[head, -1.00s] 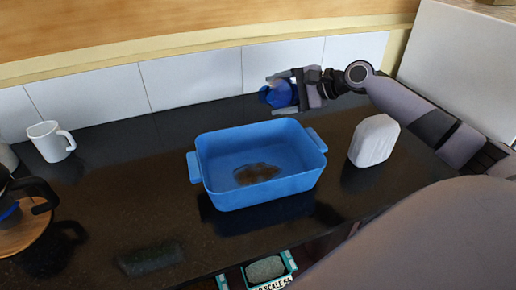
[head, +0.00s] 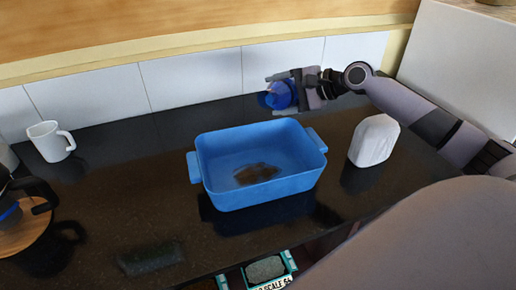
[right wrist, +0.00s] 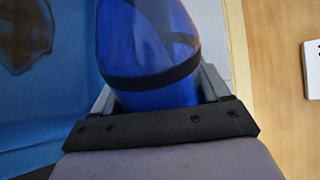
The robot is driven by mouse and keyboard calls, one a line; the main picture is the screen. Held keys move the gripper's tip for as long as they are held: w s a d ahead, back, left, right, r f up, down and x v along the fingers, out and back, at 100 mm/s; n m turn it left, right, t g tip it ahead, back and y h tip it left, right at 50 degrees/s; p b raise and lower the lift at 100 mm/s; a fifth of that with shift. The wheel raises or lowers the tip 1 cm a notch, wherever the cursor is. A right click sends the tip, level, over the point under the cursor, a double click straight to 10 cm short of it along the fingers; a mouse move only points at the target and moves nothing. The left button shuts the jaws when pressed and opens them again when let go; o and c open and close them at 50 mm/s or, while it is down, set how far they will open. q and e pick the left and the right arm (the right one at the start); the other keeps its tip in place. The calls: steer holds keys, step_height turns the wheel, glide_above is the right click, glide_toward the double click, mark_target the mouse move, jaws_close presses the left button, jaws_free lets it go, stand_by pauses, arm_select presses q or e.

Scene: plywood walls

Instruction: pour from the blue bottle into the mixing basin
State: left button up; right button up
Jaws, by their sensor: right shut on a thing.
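The mixing basin (head: 300,180) is a blue rectangular tub with side handles, standing on the black counter. A brown patch (head: 256,174) lies on its floor. My right gripper (head: 292,91) is shut on the blue bottle (head: 279,96) behind the basin's far right side, near the tiled wall. The bottle looks tilted, with one rounded end toward the head camera. In the right wrist view the bottle (right wrist: 150,40) sits between the fingers, translucent blue with a dark band. Its mouth is not clearly seen, and no stream shows. My left gripper is not in view.
A white block-like container (head: 374,141) stands right of the basin, below my right arm. A white mug (head: 50,142) stands at the left. A dark pot (head: 35,195) sits on a wooden board at the left edge. A scale (head: 268,271) is at the bottom edge.

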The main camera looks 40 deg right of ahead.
steer(key=shift+s+a+r+n+h, duration=0.15)
steer(key=shift+a+n+h, duration=0.15)
steer(key=shift+a+n, duration=0.15)
stand_by(1.1)
steer(key=shift+n+h, duration=0.3)
steer(key=shift+n, duration=0.05)
stand_by(2.2)
